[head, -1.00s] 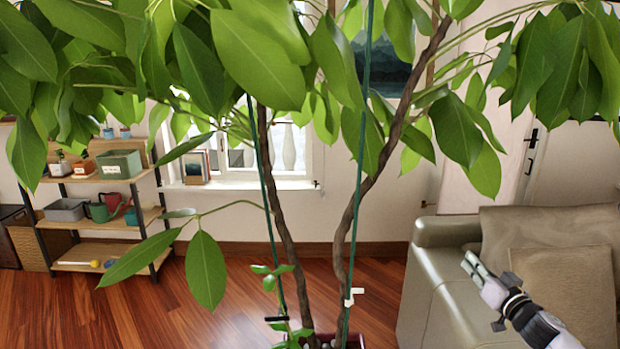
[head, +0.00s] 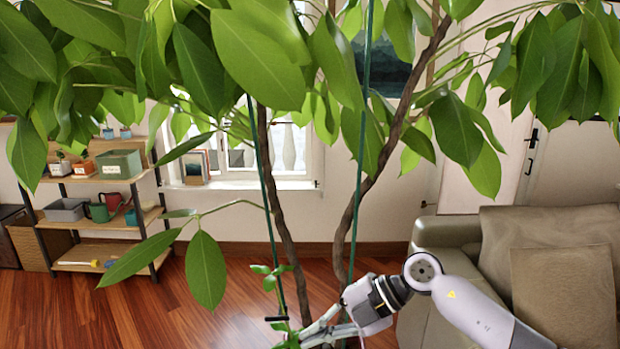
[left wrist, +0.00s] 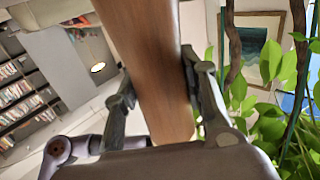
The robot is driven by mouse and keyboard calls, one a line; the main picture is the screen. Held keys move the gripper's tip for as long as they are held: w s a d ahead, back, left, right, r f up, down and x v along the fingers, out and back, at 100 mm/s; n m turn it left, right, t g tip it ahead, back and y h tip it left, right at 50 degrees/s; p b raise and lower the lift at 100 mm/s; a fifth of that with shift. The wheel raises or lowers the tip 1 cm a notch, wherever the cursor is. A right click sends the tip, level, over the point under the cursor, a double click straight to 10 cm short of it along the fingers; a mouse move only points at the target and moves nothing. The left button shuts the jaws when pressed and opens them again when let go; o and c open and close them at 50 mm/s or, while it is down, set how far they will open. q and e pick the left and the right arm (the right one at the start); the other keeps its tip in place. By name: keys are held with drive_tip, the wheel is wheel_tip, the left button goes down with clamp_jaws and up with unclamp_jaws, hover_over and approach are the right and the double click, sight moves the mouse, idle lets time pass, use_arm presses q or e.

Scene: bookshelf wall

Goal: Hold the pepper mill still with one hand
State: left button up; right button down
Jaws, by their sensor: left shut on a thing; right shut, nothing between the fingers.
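The pepper mill (left wrist: 150,50) shows in the left wrist view as a smooth brown wooden body crossing the frame; its ends cannot be made out. My left gripper (left wrist: 162,88) is shut on it, one dark finger on each side. Neither the mill nor my left gripper shows in the head view. My right gripper (head: 312,335) is in the head view at the bottom centre, by the lower stems of the tall plant (head: 284,225). It is shut and empty, pointing to the lower left. Whether it touches the plant cannot be told.
The plant's large leaves (head: 258,55) fill the upper head view. A shelf (head: 95,222) with pots stands at left, a grey-beige sofa (head: 445,235) at right. Wooden floor (head: 150,315) is clear at lower left. Bookshelves (left wrist: 28,95) and a picture (left wrist: 258,45) show in the left wrist view.

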drive_tip(key=s+f+n+h, duration=0.1)
drive_tip(key=h, duration=0.1)
drive_tip(key=s+d+f+n+h, duration=0.1)
drive_tip(key=f+n+h, duration=0.1)
drive_tip(key=shift+s+n+h, duration=0.3)
drive_tip(key=shift+s, duration=0.1)
wheel_tip(320, 180, down, 8)
drive_tip(key=d+n+h, duration=0.1)
drive_tip(key=d+h, duration=0.1)
drive_tip(key=h, duration=0.1)
drive_tip(key=shift+d+n+t+h, duration=0.3)
drive_tip(key=shift+d+n+h, duration=0.05)
drive_tip(key=shift+n+h, duration=0.05)
drive_tip(key=shift+s+a, duration=0.15)
drive_tip(key=shift+a, duration=0.1)
drive_tip(key=shift+s, duration=0.2)
drive_tip(key=shift+s+d, duration=0.1)
drive_tip(key=shift+s, duration=1.35)
